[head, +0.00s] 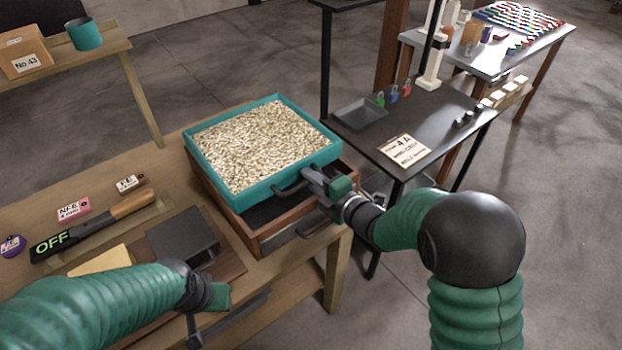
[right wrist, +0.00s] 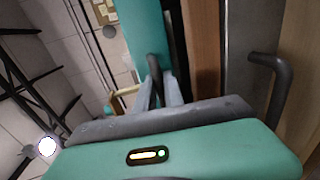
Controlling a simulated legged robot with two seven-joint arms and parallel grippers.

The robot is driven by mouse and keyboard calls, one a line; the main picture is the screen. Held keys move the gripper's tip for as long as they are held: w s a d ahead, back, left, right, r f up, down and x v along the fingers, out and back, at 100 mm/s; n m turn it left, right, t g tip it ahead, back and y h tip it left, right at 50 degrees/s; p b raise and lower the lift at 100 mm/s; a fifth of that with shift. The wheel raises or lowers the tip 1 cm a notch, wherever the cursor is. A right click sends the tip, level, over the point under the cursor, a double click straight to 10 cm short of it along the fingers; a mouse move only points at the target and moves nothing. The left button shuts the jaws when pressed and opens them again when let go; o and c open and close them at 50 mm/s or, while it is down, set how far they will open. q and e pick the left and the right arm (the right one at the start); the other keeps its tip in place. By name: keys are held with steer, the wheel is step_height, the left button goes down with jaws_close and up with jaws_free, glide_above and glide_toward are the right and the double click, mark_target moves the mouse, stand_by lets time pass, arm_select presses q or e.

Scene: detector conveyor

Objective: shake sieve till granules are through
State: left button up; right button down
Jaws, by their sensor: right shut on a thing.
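The teal sieve (head: 230,198) is a square frame full of pale granules (head: 262,142). It sits over a wooden box (head: 270,238) with a dark inside on the workbench, slightly offset so part of the box shows at its near side. My right gripper (head: 312,182) is shut on the sieve's dark handle (head: 290,187); the right wrist view shows its fingers (right wrist: 163,92) around the handle beside the teal wall (right wrist: 146,40). My left gripper (head: 205,310) hangs at the bench's front; its fingertips are unclear. What lies under the granules is hidden.
A black OFF bar with a wooden handle (head: 95,225), tags and a dark block (head: 183,235) lie on the bench left of the sieve. A black table (head: 440,130) with a tray (head: 360,114), coloured padlocks and a sign stands to the right.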

steer(key=shift+s+a+f, duration=0.2)
steer(key=shift+f, duration=0.1)
stand_by(0.5)
